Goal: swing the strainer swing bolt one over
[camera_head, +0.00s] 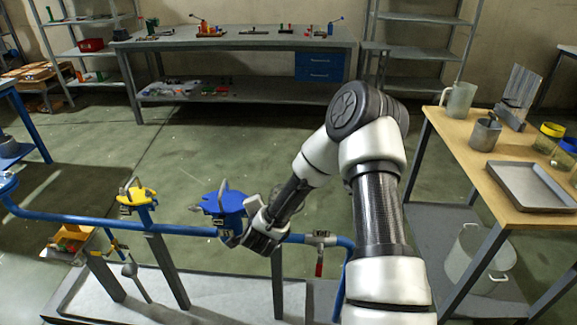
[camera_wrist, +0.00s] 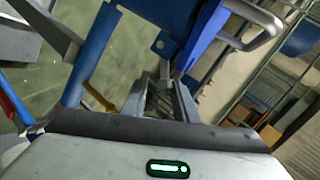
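The strainer (camera_head: 226,203) is a blue body with a flat blue lid on the blue pipe, left of my arm in the head view. Its blue parts fill the upper middle of the wrist view (camera_wrist: 150,28). My gripper (camera_head: 246,238) is low at the strainer's right side. In the wrist view its grey fingers (camera_wrist: 165,100) reach up close to a small grey metal piece (camera_wrist: 165,68) beside the blue body, which may be the swing bolt. I cannot tell whether they touch or grip it. A curved metal handle (camera_wrist: 262,22) shows at upper right.
A yellow-topped fitting (camera_head: 137,196) stands on the blue pipe (camera_head: 90,217) to the left. A small valve with a red handle (camera_head: 319,262) is on the pipe to the right. A wooden-topped table (camera_head: 470,165) is at right. The floor behind the pipe is clear.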

